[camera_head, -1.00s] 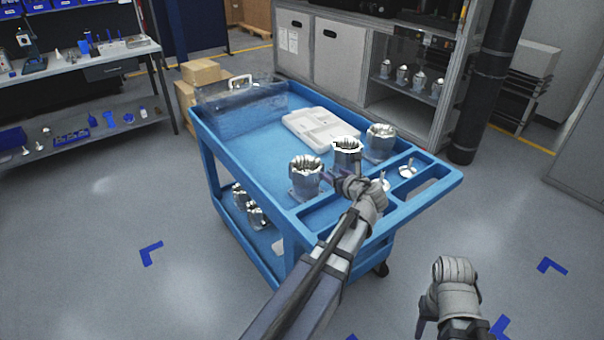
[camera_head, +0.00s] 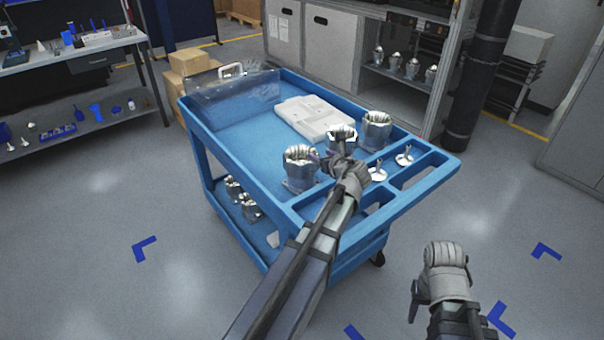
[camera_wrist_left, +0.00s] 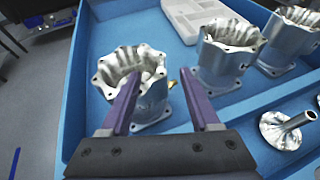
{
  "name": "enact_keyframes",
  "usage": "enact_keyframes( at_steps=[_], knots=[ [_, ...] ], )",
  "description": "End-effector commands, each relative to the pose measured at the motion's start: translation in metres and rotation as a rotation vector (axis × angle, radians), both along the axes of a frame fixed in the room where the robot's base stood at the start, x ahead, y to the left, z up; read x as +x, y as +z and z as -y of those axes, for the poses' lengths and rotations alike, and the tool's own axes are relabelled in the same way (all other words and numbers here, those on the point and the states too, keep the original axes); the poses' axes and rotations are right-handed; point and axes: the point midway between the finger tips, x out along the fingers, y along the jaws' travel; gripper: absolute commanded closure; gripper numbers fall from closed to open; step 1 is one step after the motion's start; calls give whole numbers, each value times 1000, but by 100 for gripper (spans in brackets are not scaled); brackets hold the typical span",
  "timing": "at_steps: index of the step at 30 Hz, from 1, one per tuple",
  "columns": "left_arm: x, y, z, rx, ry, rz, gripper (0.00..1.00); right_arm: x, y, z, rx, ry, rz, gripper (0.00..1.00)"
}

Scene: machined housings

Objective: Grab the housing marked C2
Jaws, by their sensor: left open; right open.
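Three silver fluted housings stand upright on the blue cart's top: the left one (camera_head: 299,168), the middle one (camera_head: 342,134) and the right one (camera_head: 377,130). I cannot read any C2 mark. The left wrist view also shows the left housing (camera_wrist_left: 152,100), the middle housing (camera_wrist_left: 226,65) and the right housing (camera_wrist_left: 288,45). My left gripper (camera_head: 338,160) is open and empty beside the left and middle housings. In its wrist view its fingers (camera_wrist_left: 158,76) straddle part of the left housing's image; contact is unclear. My right gripper (camera_head: 415,292) is open, away from the cart at lower right.
The blue cart (camera_head: 235,150) carries a pale compartment tray (camera_head: 312,118) behind the housings. Silver flanged stems (camera_head: 404,156) lie by the front compartments. More housings (camera_head: 250,206) stand on the lower shelf. A cabinet (camera_head: 333,45) stands behind; floor on the left is clear.

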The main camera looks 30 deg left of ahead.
Motion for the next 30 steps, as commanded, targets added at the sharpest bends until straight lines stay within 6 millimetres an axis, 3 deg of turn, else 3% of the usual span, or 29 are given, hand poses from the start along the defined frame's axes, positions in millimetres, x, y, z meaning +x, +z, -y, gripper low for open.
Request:
enact_keyframes(
  at_steps=[7, 14, 30],
  knots=[
    [22, -16, -26, 0, 1, 0, 38, 0, -16, 0, 0, 0, 0, 50],
    [23, -15, -28, 0, 0, 0, 38, 0, -15, 0, 0, 0, 0, 50],
    [22, -15, -27, -1, 0, 0, 96, 0, -15, 0, 0, 0, 0, 50]
  ],
)
